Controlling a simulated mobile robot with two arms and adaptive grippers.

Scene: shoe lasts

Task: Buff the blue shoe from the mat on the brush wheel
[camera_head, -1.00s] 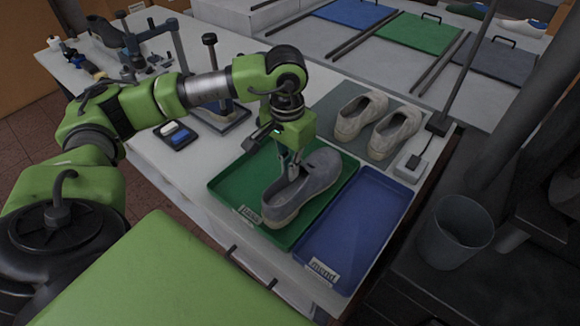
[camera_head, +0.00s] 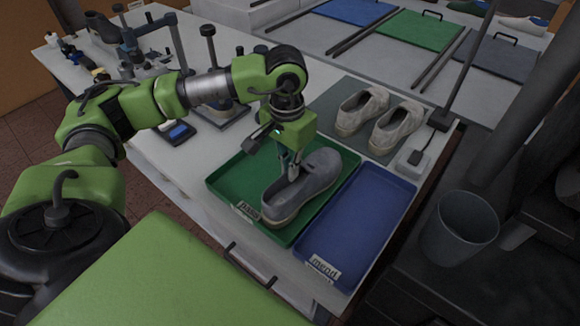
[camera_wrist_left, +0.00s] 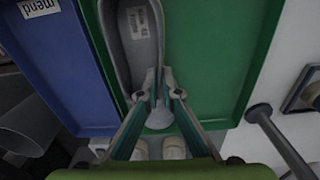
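My left gripper (camera_head: 291,174) points down at the shoe's opening. In the wrist view its fingertips (camera_wrist_left: 157,75) are close together with grey shoe material between them, so it looks shut on the shoe's upper. I cannot tell whether the sole touches the tray. I cannot make out a brush wheel. My right gripper is not in view.
A blue tray (camera_head: 365,215) labelled "mend" lies right of the green tray. Two beige shoes (camera_head: 395,130) stand on a grey mat (camera_head: 340,94) behind it. A bin (camera_head: 460,230) stands at the right. A black-knobbed stand (camera_head: 208,45) and small pads (camera_head: 176,132) are on the left.

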